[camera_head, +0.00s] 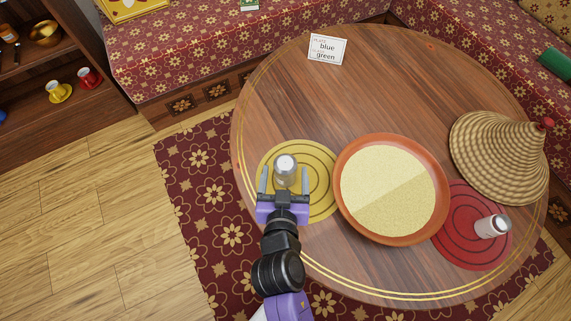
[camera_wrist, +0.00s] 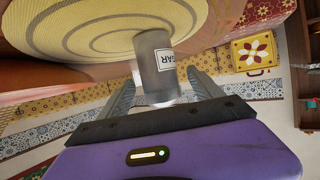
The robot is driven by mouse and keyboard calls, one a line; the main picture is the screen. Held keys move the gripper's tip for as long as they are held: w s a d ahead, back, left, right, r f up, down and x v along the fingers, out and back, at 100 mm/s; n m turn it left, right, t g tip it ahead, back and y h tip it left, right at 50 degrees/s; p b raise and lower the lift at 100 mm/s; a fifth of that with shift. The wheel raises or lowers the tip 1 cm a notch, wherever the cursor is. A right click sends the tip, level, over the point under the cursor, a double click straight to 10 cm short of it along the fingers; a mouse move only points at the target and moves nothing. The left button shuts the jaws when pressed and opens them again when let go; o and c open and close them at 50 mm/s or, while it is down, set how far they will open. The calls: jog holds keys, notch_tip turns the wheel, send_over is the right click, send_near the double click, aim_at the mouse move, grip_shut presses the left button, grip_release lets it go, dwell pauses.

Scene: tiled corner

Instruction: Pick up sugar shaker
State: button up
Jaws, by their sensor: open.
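The sugar shaker (camera_head: 285,168) stands on the yellow round mat (camera_head: 320,180) on the left of the round table. In the wrist view the shaker (camera_wrist: 158,64) is grey with a white label, of which "GAR" can be read. My gripper (camera_head: 284,180) is open, with one finger on each side of the shaker. In the wrist view my gripper's fingers (camera_wrist: 162,88) point towards it with the shaker between them, and gaps show on both sides. Whether the fingers touch it cannot be told.
A wide clay dish (camera_head: 343,212) of yellow grain lies right of the yellow mat. A second shaker (camera_head: 492,226) stands on a red mat (camera_head: 460,250). A woven cone lid (camera_head: 495,160) and a card (camera_head: 327,49) are on the table (camera_head: 400,80). The table's far middle is clear.

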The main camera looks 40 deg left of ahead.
jog(key=x, duration=0.5)
jog(key=shift+w+a+f, duration=0.15)
jog(key=shift+w+f, duration=0.05)
jog(key=shift+w, duration=0.05)
jog(key=c, duration=1.6)
jog(key=shift+r, duration=0.2)
notch_tip(320, 180, up, 20)
jog(key=p, duration=0.3)
jog(key=shift+f, duration=0.15)
